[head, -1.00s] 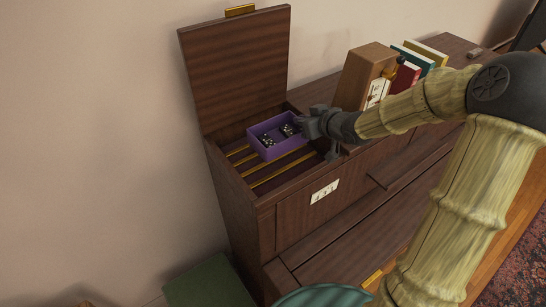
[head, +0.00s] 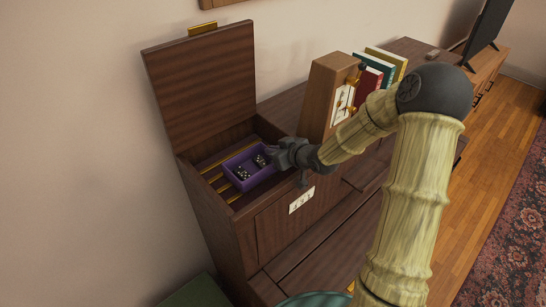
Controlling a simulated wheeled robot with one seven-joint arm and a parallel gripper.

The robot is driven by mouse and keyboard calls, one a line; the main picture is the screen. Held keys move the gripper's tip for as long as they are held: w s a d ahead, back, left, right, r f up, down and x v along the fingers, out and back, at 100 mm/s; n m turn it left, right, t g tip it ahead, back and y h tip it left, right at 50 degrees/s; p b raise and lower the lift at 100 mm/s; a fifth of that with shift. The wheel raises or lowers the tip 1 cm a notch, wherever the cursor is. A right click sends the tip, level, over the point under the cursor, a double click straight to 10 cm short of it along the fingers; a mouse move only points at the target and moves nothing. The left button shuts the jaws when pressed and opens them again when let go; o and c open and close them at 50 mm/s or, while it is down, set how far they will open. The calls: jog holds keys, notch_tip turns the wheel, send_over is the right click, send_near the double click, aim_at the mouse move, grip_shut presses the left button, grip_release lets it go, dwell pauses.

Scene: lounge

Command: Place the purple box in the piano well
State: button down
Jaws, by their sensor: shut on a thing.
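The purple box (head: 240,181) is an open tray with several dark dice in it. It is inside the open well (head: 187,177) at the left end of the dark wooden piano, above or on the brass strips of its floor; I cannot tell if it touches them. The well's lid (head: 205,85) stands upright at the back. My gripper (head: 277,157) is at the box's right side, shut on its wall. The fingertips are partly hidden by the gripper body.
A white number plate (head: 301,200) is on the piano front. A green seat (head: 198,292) is below.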

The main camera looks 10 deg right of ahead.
aim_at(266, 156)
jog(key=f, duration=0.3)
jog(key=shift+w+d+p, duration=0.1)
jog(key=shift+w+p, duration=0.1)
jog(key=shift+p, duration=0.1)
jog(key=shift+s+r, duration=0.15)
jog(key=shift+s, duration=0.05)
jog(key=shift+f, duration=0.2)
jog(key=c, duration=1.6)
grip_release()
jog(key=shift+r, duration=0.1)
jog(key=shift+r, duration=0.15)
jog(key=shift+s+d, duration=0.1)
jog(key=shift+d, duration=0.05)
jog(key=b+v, duration=0.1)
jog(key=v, duration=1)
jog(key=shift+s+r, duration=0.15)
jog(key=shift+s, duration=0.05)
